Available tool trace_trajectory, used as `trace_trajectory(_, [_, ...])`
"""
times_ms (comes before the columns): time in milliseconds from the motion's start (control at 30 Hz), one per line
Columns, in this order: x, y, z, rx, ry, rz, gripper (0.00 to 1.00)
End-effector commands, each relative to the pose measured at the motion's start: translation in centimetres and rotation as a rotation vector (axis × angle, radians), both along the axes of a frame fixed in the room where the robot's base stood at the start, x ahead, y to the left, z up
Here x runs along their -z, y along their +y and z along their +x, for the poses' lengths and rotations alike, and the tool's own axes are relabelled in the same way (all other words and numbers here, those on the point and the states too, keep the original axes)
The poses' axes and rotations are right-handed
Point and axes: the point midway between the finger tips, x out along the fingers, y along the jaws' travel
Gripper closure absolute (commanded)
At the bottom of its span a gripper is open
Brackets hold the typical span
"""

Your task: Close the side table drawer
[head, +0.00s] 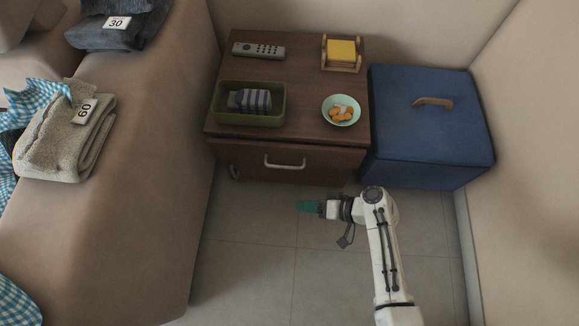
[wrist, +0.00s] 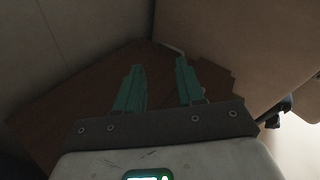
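The side table (head: 300,75) is dark brown wood and stands against the back wall. Its drawer (head: 325,164) has a pale curved handle (head: 285,163) on the front. A dark line shows between the tabletop edge and the drawer front; how far the drawer stands out is hard to tell. My gripper (head: 304,207) is in front of and below the drawer, pointing left, apart from the handle. In the wrist view my gripper's two teal fingers (wrist: 158,66) are apart with nothing between them. Dark brown wood (wrist: 80,95) shows beyond them.
On the tabletop are a remote (head: 258,50), a green bin (head: 233,118) with striped cloth, a bowl (head: 341,110) and a yellow note holder (head: 342,53). A blue box (head: 430,125) stands right. A beige sofa (head: 150,200) bounds the left. Tiled floor (head: 250,265) is clear.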

Motion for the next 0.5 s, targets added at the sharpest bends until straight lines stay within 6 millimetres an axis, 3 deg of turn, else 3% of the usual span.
trace_trajectory(200, [-3.3,-1.2,3.1,0.295,0.312,0.428,0.62])
trace_trajectory(367, [-4.9,-1.8,4.1,0.365,0.41,0.578,0.62])
trace_trajectory(500, [-5.1,-1.3,4.6,0.372,0.427,0.603,0.62])
